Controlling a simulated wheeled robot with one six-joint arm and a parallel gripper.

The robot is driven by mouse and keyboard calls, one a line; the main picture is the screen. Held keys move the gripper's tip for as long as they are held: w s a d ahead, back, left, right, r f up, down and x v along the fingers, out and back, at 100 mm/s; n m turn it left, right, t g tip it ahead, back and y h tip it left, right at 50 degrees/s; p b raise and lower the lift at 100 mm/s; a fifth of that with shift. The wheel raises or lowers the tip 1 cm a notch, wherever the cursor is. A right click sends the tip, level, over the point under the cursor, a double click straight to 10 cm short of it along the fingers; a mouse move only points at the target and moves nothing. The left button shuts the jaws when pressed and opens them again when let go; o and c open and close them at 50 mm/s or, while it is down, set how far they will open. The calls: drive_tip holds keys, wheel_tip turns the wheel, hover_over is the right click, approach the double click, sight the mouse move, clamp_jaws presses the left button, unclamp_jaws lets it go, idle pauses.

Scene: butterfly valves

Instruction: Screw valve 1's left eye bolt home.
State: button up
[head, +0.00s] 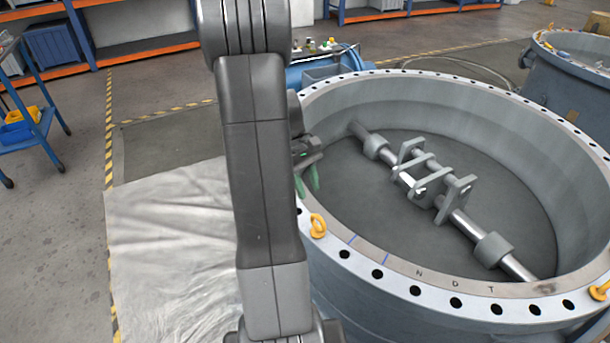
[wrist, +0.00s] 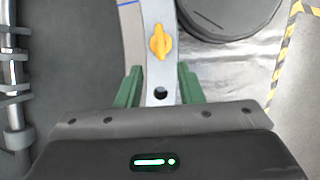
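The large grey valve ring (head: 400,262) lies flat, with a flange full of bolt holes. Its left eye bolt (head: 318,225), yellow-orange, stands upright on the near-left flange. In the wrist view the eye bolt (wrist: 160,43) is seen from above, beyond my fingertips. I cannot tell whether its shoulder touches the flange. My gripper (head: 308,177) has green fingers and hangs above the ring's left side, apart from the eye bolt. In the wrist view my gripper (wrist: 160,86) is open and empty, with the flange strip and an open hole (wrist: 160,93) between its fingers.
Another eye bolt (head: 600,291) stands on the flange at right. A shaft with brackets (head: 425,180) crosses inside the ring. A second valve (head: 573,65) stands behind right. A pale sheet (head: 175,240) covers the floor at left. A blue cart (head: 25,130) stands far left.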

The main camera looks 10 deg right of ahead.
sight(315, 214)
drive_tip(key=shift+v, duration=1.15)
drive_tip(key=b+x, duration=0.1)
drive_tip(key=x, duration=1.3)
drive_tip(key=shift+r, duration=0.1)
drive_tip(key=shift+r, duration=0.1)
